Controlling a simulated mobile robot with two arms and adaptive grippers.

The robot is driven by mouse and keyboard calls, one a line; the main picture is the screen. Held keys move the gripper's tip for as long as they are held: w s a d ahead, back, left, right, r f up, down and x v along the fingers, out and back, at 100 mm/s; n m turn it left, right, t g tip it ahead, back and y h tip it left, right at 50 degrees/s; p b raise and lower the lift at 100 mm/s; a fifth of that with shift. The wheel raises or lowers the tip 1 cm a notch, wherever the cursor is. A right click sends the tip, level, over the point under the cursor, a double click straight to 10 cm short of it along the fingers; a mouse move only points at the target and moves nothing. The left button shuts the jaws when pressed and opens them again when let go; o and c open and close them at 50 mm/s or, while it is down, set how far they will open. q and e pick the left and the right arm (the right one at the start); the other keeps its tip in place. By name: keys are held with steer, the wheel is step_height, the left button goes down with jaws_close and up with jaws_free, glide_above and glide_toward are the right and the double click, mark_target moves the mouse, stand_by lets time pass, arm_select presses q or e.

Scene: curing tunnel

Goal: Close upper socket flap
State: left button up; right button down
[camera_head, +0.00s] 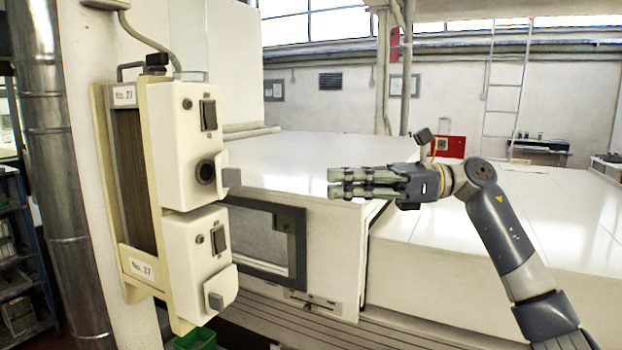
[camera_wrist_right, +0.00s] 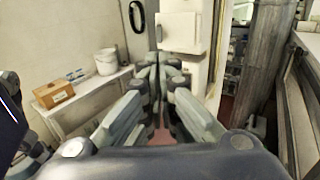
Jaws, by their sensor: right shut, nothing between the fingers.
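The upper socket unit (camera_head: 182,130) is a cream box on the wall panel at the left of the head view, with a dark switch (camera_head: 208,115). Its round dark socket (camera_head: 205,172) is uncovered. The upper flap stands open, with its grey tab (camera_head: 232,177) sticking out to the right. My right gripper (camera_head: 333,183) is shut and empty, right of the tab and clearly apart from it, with its fingers pointing left. In the right wrist view the shut fingers (camera_wrist_right: 160,68) point towards a pale box, whose details are too small to tell. My left gripper is not in view.
The lower socket unit (camera_head: 190,250) has its flap down, with a grey tab (camera_head: 215,301). A large white machine housing (camera_head: 310,160) with a dark-framed window (camera_head: 262,240) stands behind. A metal duct (camera_head: 50,150) is at the far left. The space between gripper and upper unit looks clear.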

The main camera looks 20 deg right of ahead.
steer(key=p, duration=0.3)
glide_toward(232, 173)
steer(key=w+a+f+p, duration=0.2)
steer(key=a+p, duration=0.1)
steer(key=a, duration=0.2)
steer(key=shift+w+f, duration=0.15)
steer(key=shift+f, duration=0.05)
steer(key=shift+a, duration=0.1)
